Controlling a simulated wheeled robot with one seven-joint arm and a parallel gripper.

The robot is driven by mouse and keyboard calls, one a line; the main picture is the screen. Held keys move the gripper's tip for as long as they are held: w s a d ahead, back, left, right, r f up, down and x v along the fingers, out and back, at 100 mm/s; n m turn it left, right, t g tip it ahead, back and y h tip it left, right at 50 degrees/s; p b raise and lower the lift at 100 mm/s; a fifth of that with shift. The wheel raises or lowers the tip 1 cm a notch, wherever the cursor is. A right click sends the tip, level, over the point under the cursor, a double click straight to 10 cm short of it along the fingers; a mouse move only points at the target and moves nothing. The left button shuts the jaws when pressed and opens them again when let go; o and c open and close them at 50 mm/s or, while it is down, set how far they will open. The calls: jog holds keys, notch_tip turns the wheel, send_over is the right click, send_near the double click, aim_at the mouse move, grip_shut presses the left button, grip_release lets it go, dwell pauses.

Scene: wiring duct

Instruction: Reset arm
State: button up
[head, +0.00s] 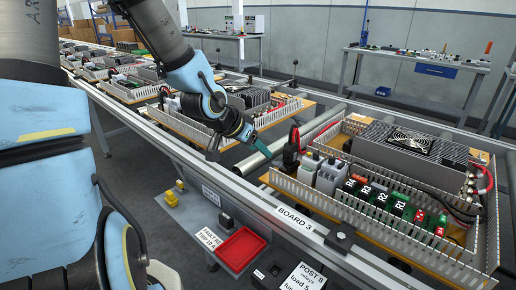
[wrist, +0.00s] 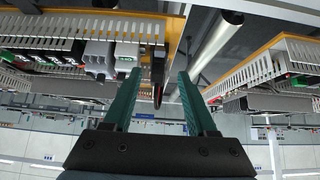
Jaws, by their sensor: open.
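My gripper (head: 238,147) is open and empty at the end of my blue and black arm, above the conveyor rails. In the head view it is left of the board marked BOARD 3 and in front of the board behind. In the wrist view its two green fingers (wrist: 158,98) stand wide apart. A dark clamp-like part (wrist: 158,70) shows between them, but I cannot tell its distance. The nearest board (head: 335,240) carries a white wiring duct, grey modules and green relays (head: 368,196) labelled R.
A dark post (head: 291,150) stands at the near board's left corner. More boards (head: 130,88) line the conveyor to the left. A workbench (head: 420,62) stands behind.

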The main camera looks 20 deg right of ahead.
jog(key=s+a+n+y, duration=0.1)
jog(key=a+n+y, duration=0.1)
jog(key=a, duration=0.7)
jog(key=s+a+r+n+g+y, duration=0.1)
jog(key=s+a+n+y, duration=0.1)
jog(key=a+n, duration=0.3)
jog(key=s+a+n+g+y, duration=0.1)
jog(key=s+a+n+y, duration=0.1)
jog(key=a, duration=1)
jog(key=shift+s+a+r+n+y+p, duration=0.25)
jog(key=shift+r+n+y, duration=0.2)
jog(key=shift+n, duration=0.55)
